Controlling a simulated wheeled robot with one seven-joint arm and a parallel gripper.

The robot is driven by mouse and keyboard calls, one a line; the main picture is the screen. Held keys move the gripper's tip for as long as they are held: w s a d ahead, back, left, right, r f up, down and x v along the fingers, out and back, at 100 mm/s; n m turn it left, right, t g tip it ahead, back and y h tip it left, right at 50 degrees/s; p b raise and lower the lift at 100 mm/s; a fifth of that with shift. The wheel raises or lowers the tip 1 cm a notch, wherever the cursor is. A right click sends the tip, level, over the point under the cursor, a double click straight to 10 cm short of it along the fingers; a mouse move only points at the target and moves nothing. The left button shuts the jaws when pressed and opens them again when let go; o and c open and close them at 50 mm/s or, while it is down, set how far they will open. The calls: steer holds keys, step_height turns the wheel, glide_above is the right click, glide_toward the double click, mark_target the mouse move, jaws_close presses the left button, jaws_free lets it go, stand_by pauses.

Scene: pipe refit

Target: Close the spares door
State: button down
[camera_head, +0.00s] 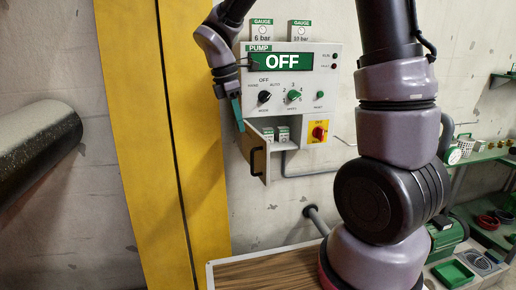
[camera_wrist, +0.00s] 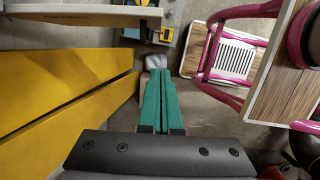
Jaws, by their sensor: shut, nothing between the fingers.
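The spares door (camera_head: 247,146) is a small pale panel with a dark handle (camera_head: 258,160). It stands swung open, at the lower left of the pump panel (camera_head: 290,75). Small green and white items (camera_head: 268,134) show in the opening beside it. My gripper (camera_head: 239,120) points down with its green fingers at the door's upper left edge; I cannot tell whether they touch. In the wrist view its fingers (camera_wrist: 158,95) lie together with nothing between them. I cannot clearly make out the door in the wrist view.
A yellow post (camera_head: 150,110) stands close to the left of my gripper. A red and yellow switch (camera_head: 319,132) and a grey pipe (camera_head: 310,167) are right of the door. A wood-topped surface (camera_head: 265,272) lies below. Green shelves (camera_head: 485,160) stand at right.

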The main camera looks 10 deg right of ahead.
steer(key=d+f, duration=0.6)
steer(key=f, duration=0.4)
steer(key=shift+w, duration=0.45)
steer(key=shift+d, duration=0.15)
